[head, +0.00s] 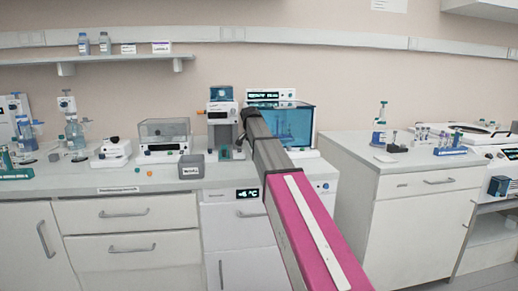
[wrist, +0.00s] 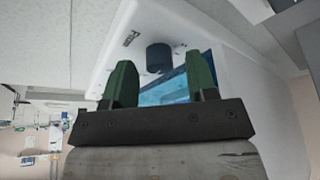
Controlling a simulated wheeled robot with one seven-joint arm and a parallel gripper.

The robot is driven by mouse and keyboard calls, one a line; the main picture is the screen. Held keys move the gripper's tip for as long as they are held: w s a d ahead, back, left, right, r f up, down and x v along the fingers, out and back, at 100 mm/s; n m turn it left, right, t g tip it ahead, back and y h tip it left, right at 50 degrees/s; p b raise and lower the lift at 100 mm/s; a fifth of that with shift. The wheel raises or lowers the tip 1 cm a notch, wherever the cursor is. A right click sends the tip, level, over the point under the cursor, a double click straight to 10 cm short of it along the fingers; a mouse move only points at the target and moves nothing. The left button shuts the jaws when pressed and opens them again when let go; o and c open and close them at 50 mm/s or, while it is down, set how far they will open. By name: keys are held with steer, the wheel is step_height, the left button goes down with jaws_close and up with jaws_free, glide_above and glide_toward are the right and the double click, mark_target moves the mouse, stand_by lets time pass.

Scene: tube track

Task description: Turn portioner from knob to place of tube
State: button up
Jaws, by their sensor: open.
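In the wrist view a dark round knob (wrist: 158,57) sticks out from a white panel (wrist: 130,18) with small dark lettering. My gripper (wrist: 160,72) is open, its two green fingers apart, one on each side of the knob in the picture. I see no clear contact with it. A blue pane (wrist: 165,90) shows behind the fingers. In the head view a white device with a teal top (head: 221,115) stands on the bench, where my arm ends. I cannot tell for sure that it is the portioner. My gripper is mostly hidden behind my arm there. I make out no tube in the gripper.
A device with a blue clear box (head: 293,124) stands to the right, partly behind my arm. A grey labelled block (head: 191,166) and a clear-lidded instrument (head: 164,140) stand to the left. A gap separates this bench from the right cabinet (head: 420,205). A wall shelf (head: 95,58) is above left.

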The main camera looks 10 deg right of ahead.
steer(key=v, duration=1)
steer(key=shift+s, duration=0.1)
